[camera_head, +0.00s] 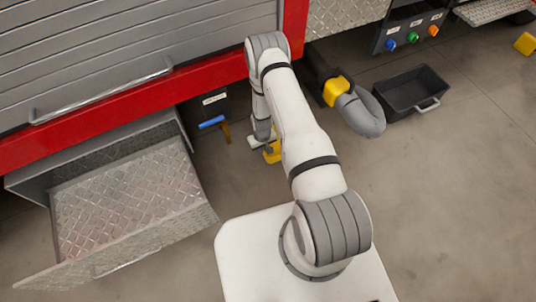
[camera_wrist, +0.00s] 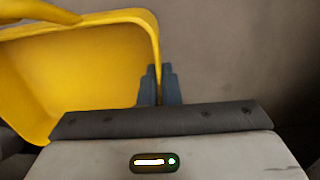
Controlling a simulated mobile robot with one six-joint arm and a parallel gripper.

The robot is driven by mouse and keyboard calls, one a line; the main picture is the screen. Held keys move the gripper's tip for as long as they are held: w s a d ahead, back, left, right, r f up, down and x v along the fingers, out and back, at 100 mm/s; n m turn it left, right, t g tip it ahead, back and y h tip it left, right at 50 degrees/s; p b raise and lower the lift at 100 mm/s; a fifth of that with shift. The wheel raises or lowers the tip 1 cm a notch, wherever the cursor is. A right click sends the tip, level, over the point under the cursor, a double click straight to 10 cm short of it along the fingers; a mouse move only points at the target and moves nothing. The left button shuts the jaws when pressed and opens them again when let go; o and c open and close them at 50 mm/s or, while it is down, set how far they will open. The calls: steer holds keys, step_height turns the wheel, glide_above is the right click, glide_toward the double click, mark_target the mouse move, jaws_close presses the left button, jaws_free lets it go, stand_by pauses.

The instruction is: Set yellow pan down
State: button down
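The yellow pan (camera_wrist: 85,70) fills the left of the wrist view, its open side partly toward the camera. A small part of the pan (camera_head: 272,153) shows in the head view, mostly hidden behind my arm. My gripper (camera_wrist: 160,80) has its two blue-grey fingers close together on either side of the pan's rim or handle strip, pinching it. In the head view my gripper (camera_head: 264,140) points down, close to the floor in front of the truck. I cannot tell whether the pan touches the floor.
An open tread-plate compartment (camera_head: 130,195) lies at left. A grey hose with a yellow collar (camera_head: 335,92) and a black tray (camera_head: 412,92) are right of my arm. A blue handle (camera_head: 211,122) sits under the red bumper (camera_head: 195,80).

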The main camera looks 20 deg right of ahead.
steer(key=f+b, duration=0.1)
steer(key=f, duration=0.1)
steer(key=f+b, duration=0.1)
steer(key=f, duration=0.5)
steer(key=shift+a+f+b, duration=0.1)
steer(key=shift+a+b, duration=0.2)
steer(key=shift+b, duration=0.1)
steer(key=shift+f, duration=0.1)
steer(key=shift+f, duration=0.15)
steer(key=c, duration=1.6)
jaws_free()
steer(key=shift+c, duration=0.2)
step_height(320, 180, up, 12)
steer(key=p, duration=0.4)
steer(key=shift+r, duration=0.25)
steer(key=shift+s, duration=0.15)
